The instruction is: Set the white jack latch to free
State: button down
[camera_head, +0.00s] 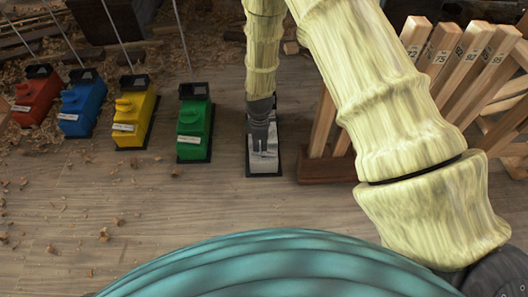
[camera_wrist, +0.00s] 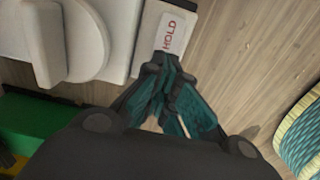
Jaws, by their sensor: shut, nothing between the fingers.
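The white jack (camera_head: 264,160) stands on the floor at the right end of a row of jacks, mostly hidden by my gripper (camera_head: 261,125) above it. In the wrist view the white jack (camera_wrist: 112,30) fills the top left. Its latch (camera_wrist: 42,40) is a raised white bar on a round disc. A "HOLD" label (camera_wrist: 170,33) lies at the jack's end. My gripper (camera_wrist: 165,75) is shut and empty, its fingertips just by the label's lower end. I cannot tell whether they touch the jack. The bar is left of the fingertips, apart from them. No "free" marking shows.
The green jack (camera_head: 194,128) stands close left of the white one, with yellow (camera_head: 133,115), blue (camera_head: 82,107) and red (camera_head: 36,98) jacks beyond. A wooden rack (camera_head: 325,168) of numbered boards stands close right. The floor (camera_head: 180,210) in front is open, with scattered shavings.

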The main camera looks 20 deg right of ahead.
aim_at(261, 152)
jog(key=shift+f, duration=1.1)
dwell(0.9)
jog(key=shift+r, duration=0.15)
jog(key=shift+r+p, duration=3.4)
jog(key=shift+p, duration=0.05)
jog(key=shift+s+f, duration=0.1)
jog(key=shift+s, duration=0.05)
jog(key=s+d+f+m+p, duration=0.15)
jog(key=s+m, duration=0.55)
jog(key=s, duration=1.1)
jog(key=s+d+f+m+p, duration=0.15)
jog(key=s+m, duration=0.65)
jog(key=s, duration=0.9)
notch_tip(261, 152, up, 39)
jog(key=s+p, duration=0.1)
jog(key=p, duration=3.7)
jog(key=shift+d+f, duration=0.15)
jog(key=shift+d, duration=0.05)
